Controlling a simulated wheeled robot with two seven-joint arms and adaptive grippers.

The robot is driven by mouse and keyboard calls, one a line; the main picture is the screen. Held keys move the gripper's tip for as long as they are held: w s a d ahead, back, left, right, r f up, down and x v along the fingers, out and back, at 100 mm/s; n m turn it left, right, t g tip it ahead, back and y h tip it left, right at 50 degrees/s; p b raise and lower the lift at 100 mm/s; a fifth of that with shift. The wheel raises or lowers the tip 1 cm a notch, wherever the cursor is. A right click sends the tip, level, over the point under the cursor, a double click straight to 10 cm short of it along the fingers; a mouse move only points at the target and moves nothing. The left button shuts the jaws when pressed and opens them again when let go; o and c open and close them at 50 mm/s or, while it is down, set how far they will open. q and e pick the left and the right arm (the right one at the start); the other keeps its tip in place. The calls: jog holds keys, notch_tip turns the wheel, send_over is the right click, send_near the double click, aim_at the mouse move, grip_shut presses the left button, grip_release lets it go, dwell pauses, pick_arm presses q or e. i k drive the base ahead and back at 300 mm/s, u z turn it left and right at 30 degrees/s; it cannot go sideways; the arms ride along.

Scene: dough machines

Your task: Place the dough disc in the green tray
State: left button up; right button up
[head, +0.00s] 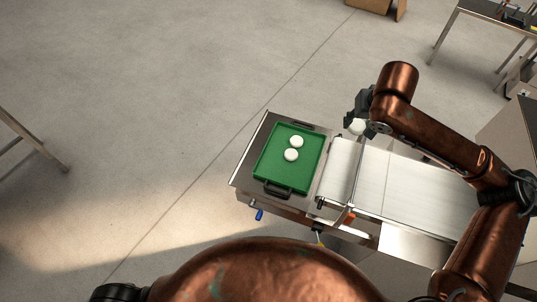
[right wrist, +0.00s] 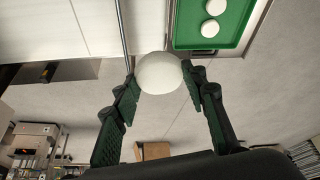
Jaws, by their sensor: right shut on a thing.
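The green tray (head: 272,171) lies on the metal end of the machine in the head view, with two white dough discs (head: 292,155) in its middle and upper part. The tray also shows at the top of the right wrist view (right wrist: 181,41). My right gripper (head: 361,122) is shut on another white dough disc (head: 357,128), above the far edge of the machine, to the right of the tray. In the right wrist view the held dough disc (right wrist: 160,73) sits between the fingertips. My left gripper is not in view.
A white conveyor belt (head: 400,188) runs right from the tray, with a thin metal bar (head: 356,172) across it. A metal table (head: 490,12) stands at the upper right. Bare floor lies left of the machine.

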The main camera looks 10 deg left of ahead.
aim_at(285, 170)
jog(key=u, duration=1.75)
jog(key=i, duration=1.95)
jog(key=z, duration=2.85)
